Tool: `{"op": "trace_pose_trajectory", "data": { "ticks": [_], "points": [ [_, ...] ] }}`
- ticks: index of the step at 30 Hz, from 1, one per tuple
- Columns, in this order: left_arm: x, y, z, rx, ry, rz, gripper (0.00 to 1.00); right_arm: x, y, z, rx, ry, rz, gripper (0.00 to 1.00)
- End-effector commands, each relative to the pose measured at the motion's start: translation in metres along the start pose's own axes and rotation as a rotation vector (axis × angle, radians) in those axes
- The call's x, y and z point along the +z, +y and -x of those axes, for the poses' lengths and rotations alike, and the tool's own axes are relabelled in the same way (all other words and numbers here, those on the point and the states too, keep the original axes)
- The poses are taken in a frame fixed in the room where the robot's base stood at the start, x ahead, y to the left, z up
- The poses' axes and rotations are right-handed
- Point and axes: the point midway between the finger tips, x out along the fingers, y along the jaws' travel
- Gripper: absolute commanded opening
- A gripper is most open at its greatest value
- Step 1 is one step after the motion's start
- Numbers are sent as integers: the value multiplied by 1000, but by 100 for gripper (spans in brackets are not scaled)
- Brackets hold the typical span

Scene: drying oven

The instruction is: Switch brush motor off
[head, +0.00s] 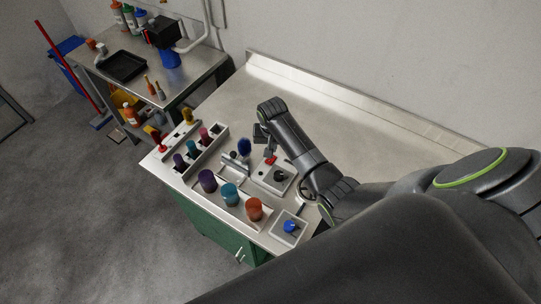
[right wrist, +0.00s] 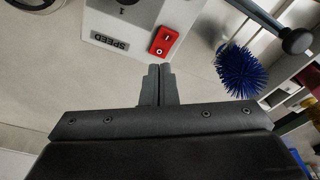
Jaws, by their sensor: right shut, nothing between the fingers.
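The brush unit's control box (head: 272,178) is a pale box on the steel bench. Its top has a dark round knob and a red rocker switch (head: 270,160). In the right wrist view the box (right wrist: 98,32) shows a SPEED label, and the red switch (right wrist: 163,41) lies just beyond my fingertips. The blue bristle brush (head: 244,146) is beside the box; it also shows in the right wrist view (right wrist: 238,70). My right gripper (right wrist: 156,70) is shut and empty, with a visible gap in the picture between its tips and the switch. My left gripper is out of view.
Purple, teal and orange cylinders stand in a rack (head: 228,200) along the bench's front edge. Smaller coloured brushes stand in a rack (head: 200,148) at the left. A small plate with a blue knob (head: 290,226) is at the near corner.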

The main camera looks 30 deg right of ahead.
Motion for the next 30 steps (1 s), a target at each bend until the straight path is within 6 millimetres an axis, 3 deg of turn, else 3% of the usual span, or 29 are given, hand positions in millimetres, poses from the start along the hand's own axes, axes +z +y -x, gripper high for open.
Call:
{"op": "trace_pose_trajectory", "data": {
  "ticks": [15,30],
  "points": [
    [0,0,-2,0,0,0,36,-6,0,37,-1,1,0,0],
    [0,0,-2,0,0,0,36,-6,0,38,1,-1,0,0]
  ]
}}
